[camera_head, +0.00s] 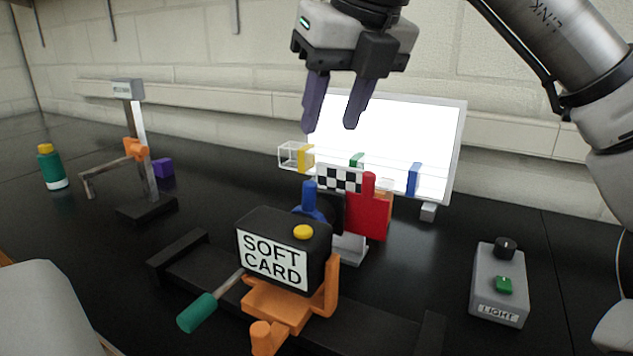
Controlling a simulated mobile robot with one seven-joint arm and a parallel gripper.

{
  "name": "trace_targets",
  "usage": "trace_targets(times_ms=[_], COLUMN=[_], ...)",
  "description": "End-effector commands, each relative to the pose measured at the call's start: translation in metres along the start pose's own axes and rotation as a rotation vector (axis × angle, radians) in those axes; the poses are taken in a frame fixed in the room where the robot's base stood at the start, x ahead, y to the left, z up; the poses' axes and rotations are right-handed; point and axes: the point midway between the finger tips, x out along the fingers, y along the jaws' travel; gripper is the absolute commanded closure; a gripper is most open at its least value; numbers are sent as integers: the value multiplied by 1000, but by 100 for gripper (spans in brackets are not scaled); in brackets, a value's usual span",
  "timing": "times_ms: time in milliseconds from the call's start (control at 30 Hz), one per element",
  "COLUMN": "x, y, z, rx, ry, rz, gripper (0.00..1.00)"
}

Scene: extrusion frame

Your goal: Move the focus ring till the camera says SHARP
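My gripper (332,127) is open and empty, fingers pointing down, above the card and apart from everything.
The camera sits on an orange carriage (278,308) with a green-handled lever (197,312), on a black rail (190,262). A lit white panel (400,135) stands behind. A grey LIGHT box (499,285) is right. A stand (140,160) and green bottle (51,167) are left.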

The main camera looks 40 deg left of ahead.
Motion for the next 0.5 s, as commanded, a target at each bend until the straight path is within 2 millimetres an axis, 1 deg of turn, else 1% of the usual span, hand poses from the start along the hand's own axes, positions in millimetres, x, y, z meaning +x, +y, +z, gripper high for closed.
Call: trace_targets(times_ms=[33,167,300,500], x=[9,35,66,103], y=[0,0,0,1], z=[0,-1,-1,0], rx=[-2,-2,-2,-2], ry=[2,2,2,1], rz=[2,4,5,5], gripper=[60,60,60,60])
